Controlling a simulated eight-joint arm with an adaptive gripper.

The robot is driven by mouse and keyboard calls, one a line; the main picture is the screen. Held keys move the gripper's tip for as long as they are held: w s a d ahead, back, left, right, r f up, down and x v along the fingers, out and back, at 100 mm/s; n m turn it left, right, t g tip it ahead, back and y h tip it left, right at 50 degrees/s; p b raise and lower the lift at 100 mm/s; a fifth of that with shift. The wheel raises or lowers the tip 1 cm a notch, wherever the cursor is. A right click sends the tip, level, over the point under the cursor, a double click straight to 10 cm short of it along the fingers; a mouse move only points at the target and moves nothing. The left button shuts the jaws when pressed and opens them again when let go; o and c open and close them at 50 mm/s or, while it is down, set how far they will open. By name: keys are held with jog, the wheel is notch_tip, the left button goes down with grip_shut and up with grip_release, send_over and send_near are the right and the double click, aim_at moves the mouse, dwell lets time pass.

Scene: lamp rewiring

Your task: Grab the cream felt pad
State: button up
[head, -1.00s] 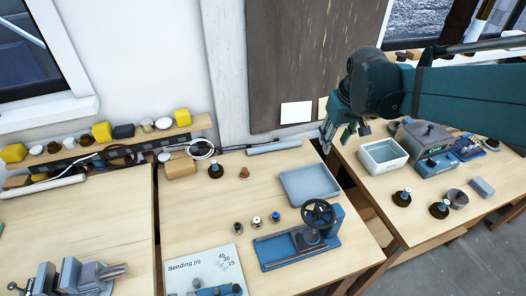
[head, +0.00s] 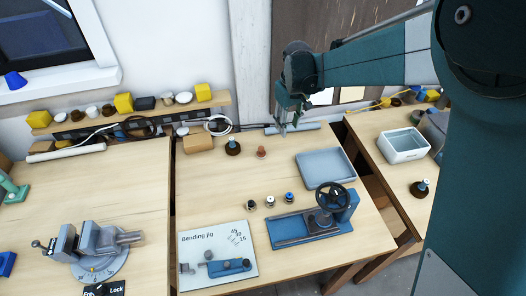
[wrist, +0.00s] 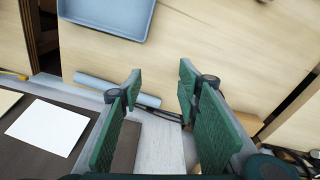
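No thing is clearly recognisable as the cream felt pad. A flat cream piece (wrist: 7,100) shows at the left edge of the wrist view, beside a white sheet (wrist: 48,127) on a dark brown panel; I cannot tell whether it is felt or paper. My gripper (wrist: 160,82) is open with nothing between its fingers. In the head view my gripper (head: 290,118) hangs over the back edge of the middle bench, near a grey-blue roll (head: 310,127). That roll also shows in the wrist view (wrist: 112,87), beyond the left finger.
The middle bench holds a grey-blue tray (head: 326,178), a blue press with a handwheel (head: 304,228), a bending jig board (head: 218,277) and several small bottles. A tan block (head: 199,144) stands at the back. A white bin (head: 404,146) is on the right bench.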

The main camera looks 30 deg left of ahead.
jog(key=n, duration=0.2)
send_over(261, 147)
jog(key=shift+g+h, duration=0.3)
jog(key=shift+g, duration=0.1)
jog(key=f, duration=0.9)
jog(key=shift+s+f, duration=0.1)
jog(key=shift+s, duration=0.1)
jog(key=shift+f, duration=0.15)
jog(key=shift+f, duration=1.15)
jog(key=shift+f, duration=0.15)
jog(key=shift+f, duration=2.45)
jog(key=shift+d, duration=0.1)
jog(key=shift+c, duration=0.3)
jog(key=c, duration=0.9)
